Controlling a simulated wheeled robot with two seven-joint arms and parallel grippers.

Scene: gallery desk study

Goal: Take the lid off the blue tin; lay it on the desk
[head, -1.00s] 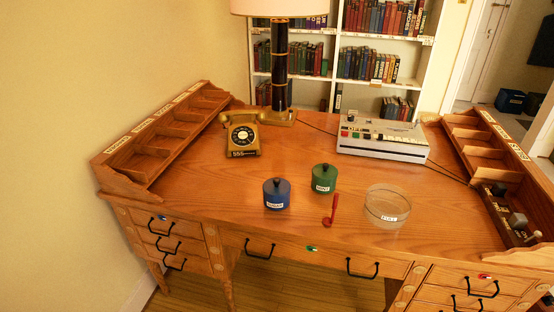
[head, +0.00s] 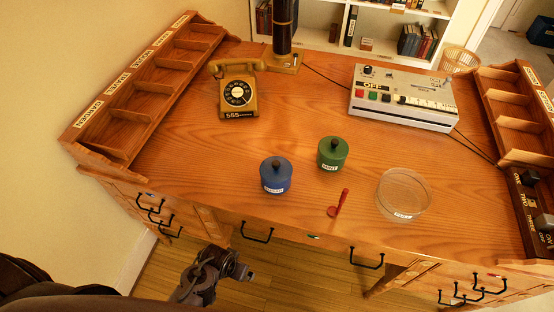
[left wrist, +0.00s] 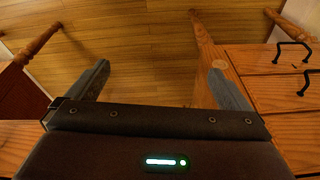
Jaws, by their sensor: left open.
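The blue tin (head: 275,178) stands upright on the desk (head: 230,150), left of the green tin. Its blue lid (head: 277,163) with a dark round knob is on it. My left gripper (head: 250,275) is in front of the desk and below its top, apart from the tin. In the left wrist view the left gripper (left wrist: 160,82) is open, with nothing between its fingers and the wooden floor beyond. My right gripper is not in view.
A green tin (head: 332,153), a red spoon-like scoop (head: 338,203) and a clear round dish (head: 403,194) stand near the blue tin. A telephone (head: 237,91) and a grey machine (head: 403,97) are farther back. The desk left of the blue tin is clear.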

